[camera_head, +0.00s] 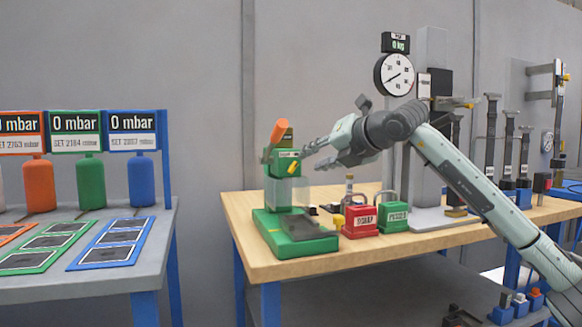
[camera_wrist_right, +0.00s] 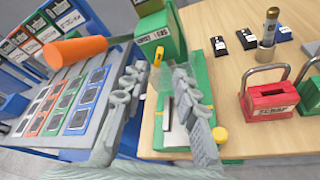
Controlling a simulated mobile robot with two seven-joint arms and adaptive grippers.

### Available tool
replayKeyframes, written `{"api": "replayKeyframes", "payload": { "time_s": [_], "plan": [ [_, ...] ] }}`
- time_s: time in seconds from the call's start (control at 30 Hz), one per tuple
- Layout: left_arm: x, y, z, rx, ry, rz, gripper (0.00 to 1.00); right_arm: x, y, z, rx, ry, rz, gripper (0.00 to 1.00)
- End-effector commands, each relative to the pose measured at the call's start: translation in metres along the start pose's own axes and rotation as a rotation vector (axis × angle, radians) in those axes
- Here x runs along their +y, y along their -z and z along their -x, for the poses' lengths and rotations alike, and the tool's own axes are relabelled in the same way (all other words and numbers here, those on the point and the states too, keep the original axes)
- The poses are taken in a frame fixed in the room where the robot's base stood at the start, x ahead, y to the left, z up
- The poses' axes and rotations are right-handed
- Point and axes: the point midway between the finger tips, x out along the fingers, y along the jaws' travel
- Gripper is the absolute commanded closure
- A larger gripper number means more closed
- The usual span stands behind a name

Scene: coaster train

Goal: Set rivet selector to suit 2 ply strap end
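The green rivet press (camera_head: 282,190) stands on the wooden bench, with an orange lever handle (camera_head: 279,131) tilted up at its top. A small yellow pointer (camera_head: 293,167) sits on the front of its head beside a label; it also shows in the right wrist view (camera_wrist_right: 157,57). The label (camera_wrist_right: 151,36) is too small to read surely. My right gripper (camera_head: 309,158) is just right of the press head, fingers apart and empty. In the wrist view its fingers (camera_wrist_right: 160,70) lie either side of the pointer, not visibly touching it. My left gripper is not in view.
A red padlock-shaped block (camera_head: 360,220) and a green one (camera_head: 391,215) stand right of the press. A yellow knob (camera_wrist_right: 220,134) is low at the press base. A dial gauge stand (camera_head: 394,75) is behind my right arm. Coloured bottles and panels fill the left table.

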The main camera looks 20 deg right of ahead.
Motion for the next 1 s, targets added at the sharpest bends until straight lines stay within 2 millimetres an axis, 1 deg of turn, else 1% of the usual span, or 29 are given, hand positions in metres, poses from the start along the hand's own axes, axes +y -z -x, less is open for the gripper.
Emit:
{"api": "replayKeyframes", "payload": {
  "time_s": [0.13,0.2,0.3,0.4,0.53,0.8,1.0],
  "plan": [
    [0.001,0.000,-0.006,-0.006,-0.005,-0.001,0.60,0.003,0.001,-0.023,0.006,-0.003,0.000,0.71],
    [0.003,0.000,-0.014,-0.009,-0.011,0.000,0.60,0.003,0.001,-0.035,0.005,-0.004,0.000,0.71],
    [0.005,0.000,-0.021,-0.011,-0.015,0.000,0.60,0.003,0.001,-0.050,0.005,-0.004,0.000,0.71],
    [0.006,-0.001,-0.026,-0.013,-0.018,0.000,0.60,0.003,0.001,-0.062,0.005,-0.006,0.000,0.71],
    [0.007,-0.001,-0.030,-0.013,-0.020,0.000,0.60,0.003,0.002,-0.070,0.004,-0.006,0.002,0.71],
    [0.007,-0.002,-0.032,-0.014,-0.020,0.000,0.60,0.002,0.002,-0.071,0.003,-0.007,0.002,0.71],
    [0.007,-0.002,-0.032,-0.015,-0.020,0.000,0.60,0.002,0.002,-0.071,0.004,-0.007,0.002,0.95]
  ]
}}
